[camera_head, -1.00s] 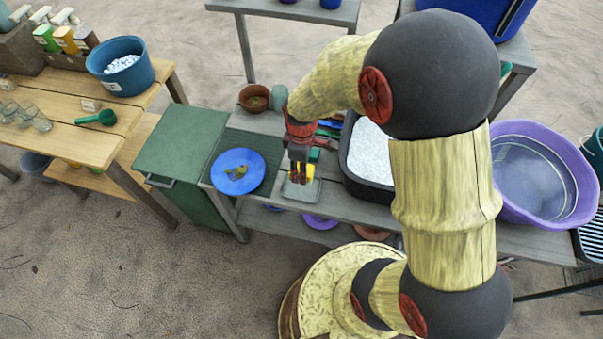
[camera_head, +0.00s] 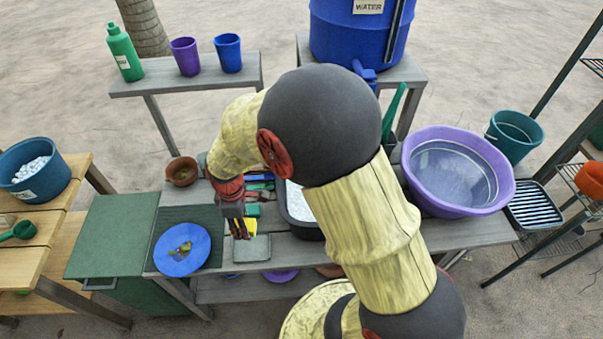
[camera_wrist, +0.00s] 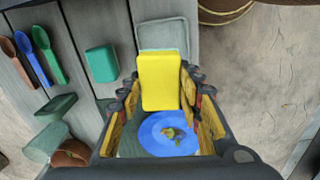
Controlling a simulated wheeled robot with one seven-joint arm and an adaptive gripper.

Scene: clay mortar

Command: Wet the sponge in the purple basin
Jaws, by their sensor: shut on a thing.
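A yellow sponge with a thin green layer (camera_wrist: 160,82) is held between the fingers of my gripper (camera_wrist: 160,108) in the wrist view. In the head view my gripper (camera_head: 238,228) points down over the grey bench, and the yellow sponge (camera_head: 250,226) shows beside its fingertips. A grey square dish (camera_head: 253,248) lies just below it; I cannot tell whether the sponge is clear of it. The purple basin (camera_head: 410,188) stands at the right end of the bench, with what looks like water in it, well apart from my gripper.
A black tub of white grains (camera_head: 300,232) lies between my gripper and the basin, partly behind my arm. A blue plate with scraps (camera_head: 160,262) is to the left. A blue water barrel (camera_head: 340,30) stands behind. A teal bucket (camera_head: 518,130) is beyond the basin.

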